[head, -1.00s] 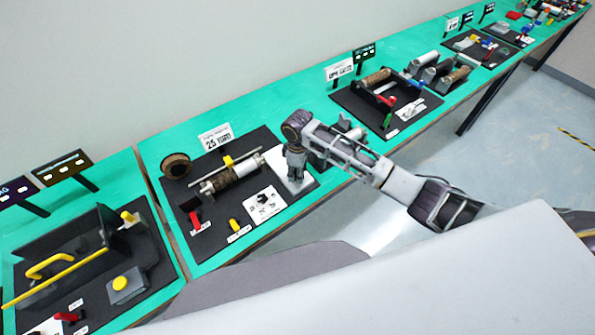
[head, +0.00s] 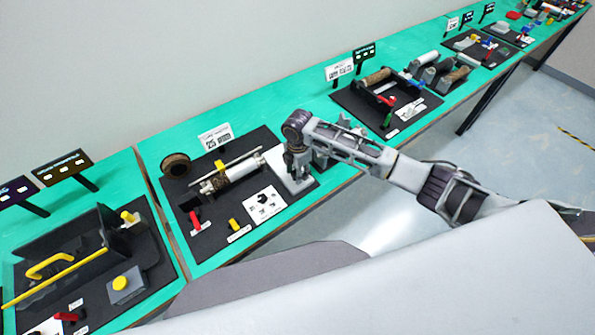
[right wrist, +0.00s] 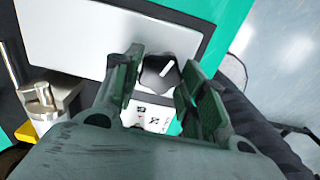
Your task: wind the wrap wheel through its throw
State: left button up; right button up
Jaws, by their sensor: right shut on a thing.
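The wrap wheel appears to be the dark, lobed knob (right wrist: 156,77) with a white pointer mark, in front of a pale plate in the right wrist view. My right gripper (right wrist: 161,65) is shut on it, one finger on each side. In the head view my right gripper (head: 298,168) points down over the pale plate (head: 303,186) at the right end of a black station board, and hides the knob. A roller (head: 240,170), part white and part brown, lies left of the gripper. My left gripper is not in view.
Other stations stand on the green bench (head: 262,108) to both sides. The floor lies beyond its front edge.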

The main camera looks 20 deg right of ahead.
jog(key=n, duration=0.5)
jog(key=shift+w+r, duration=0.1)
jog(key=shift+w, duration=0.05)
jog(key=n, duration=0.5)
jog(key=shift+n, duration=0.4)
jog(key=n, duration=0.5)
jog(key=shift+n, duration=0.3)
jog(key=n, duration=0.5)
jog(key=shift+n, duration=0.3)
jog(key=o, duration=1)
jog(key=shift+o, duration=0.2)
notch_tip(320, 180, up, 12)
dwell(0.4)
